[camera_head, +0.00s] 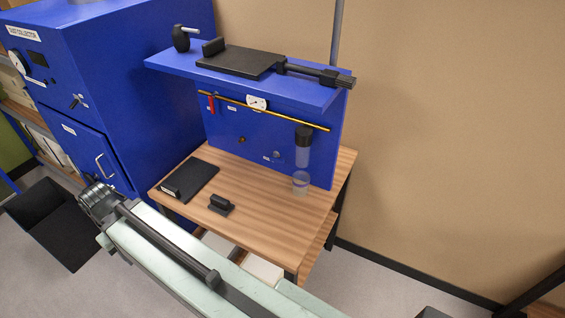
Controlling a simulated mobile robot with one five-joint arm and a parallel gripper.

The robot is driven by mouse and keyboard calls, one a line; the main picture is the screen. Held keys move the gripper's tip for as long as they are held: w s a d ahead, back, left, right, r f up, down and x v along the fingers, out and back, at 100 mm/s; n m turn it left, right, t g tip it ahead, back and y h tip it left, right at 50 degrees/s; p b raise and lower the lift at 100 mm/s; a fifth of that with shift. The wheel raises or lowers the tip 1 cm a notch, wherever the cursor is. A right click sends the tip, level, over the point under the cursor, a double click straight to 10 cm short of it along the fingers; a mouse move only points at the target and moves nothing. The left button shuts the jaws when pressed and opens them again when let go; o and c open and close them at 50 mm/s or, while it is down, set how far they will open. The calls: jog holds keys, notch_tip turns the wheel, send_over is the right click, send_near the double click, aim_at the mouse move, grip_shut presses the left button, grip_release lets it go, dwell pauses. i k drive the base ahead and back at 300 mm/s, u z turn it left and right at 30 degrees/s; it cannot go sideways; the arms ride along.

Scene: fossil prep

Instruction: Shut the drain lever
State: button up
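A red lever (211,103) hangs downward from the left part of a brass pipe (290,117), roughly crosswise to it, on the blue upright panel. A small dark lever (76,101) sits on the front of the blue dust collector at the left. The small labels beside both are too small to read, so I cannot tell which is the drain lever. My pale green arm crosses the bottom of the view, apart from both levers, and ends in a dark ribbed joint. No gripper fingers show.
A round gauge (257,103) sits on the pipe. A clear cup (300,182) stands below a black-capped clear bowl (303,145). A black pad (196,180) and a small black block (221,205) lie on the wooden table (255,222). A black open bin (58,225) stands on the floor.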

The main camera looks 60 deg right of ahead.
aim_at(274, 158)
jog(key=k, duration=1.3)
jog(key=u, duration=0.6)
jog(key=i, duration=1)
jog(key=u, duration=0.05)
